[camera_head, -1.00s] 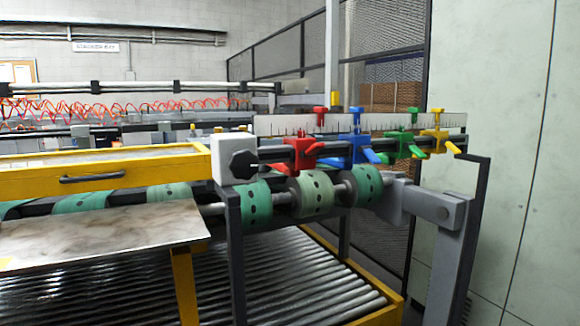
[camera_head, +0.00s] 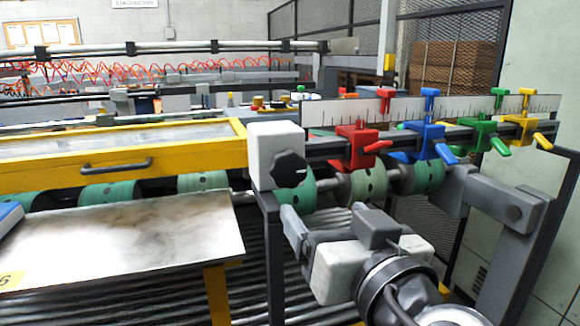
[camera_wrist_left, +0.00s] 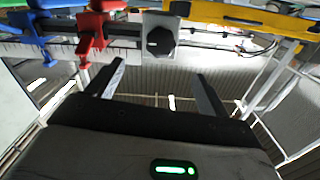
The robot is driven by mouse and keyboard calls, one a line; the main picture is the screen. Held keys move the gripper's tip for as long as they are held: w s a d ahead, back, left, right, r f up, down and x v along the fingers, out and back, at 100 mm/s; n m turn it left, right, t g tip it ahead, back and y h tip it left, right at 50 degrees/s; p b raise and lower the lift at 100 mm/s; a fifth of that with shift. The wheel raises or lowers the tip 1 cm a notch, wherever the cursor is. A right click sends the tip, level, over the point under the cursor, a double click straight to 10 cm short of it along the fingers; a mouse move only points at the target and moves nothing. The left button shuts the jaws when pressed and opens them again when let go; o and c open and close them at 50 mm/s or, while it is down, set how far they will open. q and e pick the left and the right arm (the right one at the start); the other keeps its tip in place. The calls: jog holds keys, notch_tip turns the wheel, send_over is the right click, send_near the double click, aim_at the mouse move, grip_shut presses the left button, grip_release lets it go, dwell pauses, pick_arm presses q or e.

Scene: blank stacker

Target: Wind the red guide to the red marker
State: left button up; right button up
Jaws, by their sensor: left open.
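The red guide (camera_head: 352,147) sits on the dark rail at its left part, with a red lever on its right. The red marker (camera_head: 385,98) stands on the white ruler, a little right of the guide. A black knob (camera_head: 288,168) is on the white block (camera_head: 272,142) at the rail's left end. My left gripper (camera_head: 322,212) is open and empty, below the knob and rail. In the left wrist view, the knob (camera_wrist_left: 160,42) lies beyond and between the open fingers (camera_wrist_left: 160,85), apart from them. The red guide (camera_wrist_left: 93,30) is left of it there. My right gripper is out of view.
Blue (camera_head: 428,140), green (camera_head: 480,136) and yellow (camera_head: 522,130) guides sit farther right on the rail. Green rollers (camera_head: 303,192) lie just behind my gripper. A metal sheet (camera_head: 130,235) and a yellow frame (camera_head: 180,155) are on the left. A grey bracket (camera_head: 510,210) stands right.

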aim_at(291, 172)
pick_arm(q)
jog(key=p+x, duration=0.1)
jog(key=x, duration=0.3)
jog(key=p+x, duration=0.1)
jog(key=x, duration=0.4)
jog(key=p+x, duration=0.2)
jog(key=x, duration=0.3)
jog(key=shift+r, duration=0.4)
jog(key=shift+w+a+f, duration=0.1)
jog(key=shift+w+a, duration=0.15)
jog(key=shift+w, duration=0.35)
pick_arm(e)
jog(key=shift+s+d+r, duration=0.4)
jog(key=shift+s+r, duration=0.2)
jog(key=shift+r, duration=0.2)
pick_arm(q)
jog(key=c, duration=1)
jog(key=shift+f, duration=0.1)
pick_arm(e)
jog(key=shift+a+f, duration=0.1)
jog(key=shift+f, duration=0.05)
